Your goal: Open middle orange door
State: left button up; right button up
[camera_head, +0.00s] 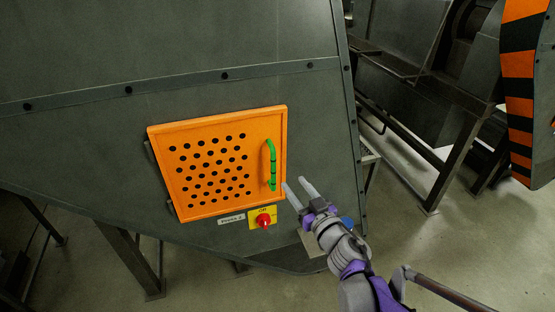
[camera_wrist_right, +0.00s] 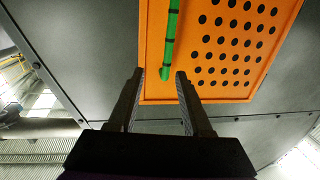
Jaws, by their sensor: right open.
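The orange door (camera_head: 217,163) is a square panel with several round black holes, set in the dark grey machine wall. It looks shut. Its green bar handle (camera_head: 271,165) stands upright near the door's right edge. My right gripper (camera_head: 295,186) is open and empty, just right of the handle's lower end. In the right wrist view the green handle (camera_wrist_right: 171,38) runs down toward the gap between the open fingers (camera_wrist_right: 160,74), and the orange door (camera_wrist_right: 235,50) lies beyond them. I cannot tell whether a finger touches the door. My left gripper is not in view.
A red knob on a yellow plate (camera_head: 263,220) sits just below the door, beside a small label (camera_head: 231,219). A black and orange striped part (camera_head: 520,95) and metal frames stand at the right. Floor (camera_head: 470,245) shows at the lower right.

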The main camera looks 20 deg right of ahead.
jog(key=shift+n+y, duration=0.3)
jog(key=shift+y, duration=0.1)
jog(key=x, duration=0.3)
jog(key=p+x, duration=0.1)
jog(key=x, duration=0.7)
jog(key=shift+w+a+f+p, duration=0.1)
jog(key=shift+a+f+p, duration=0.2)
jog(key=shift+a, duration=0.15)
grip_shut()
dwell(0.5)
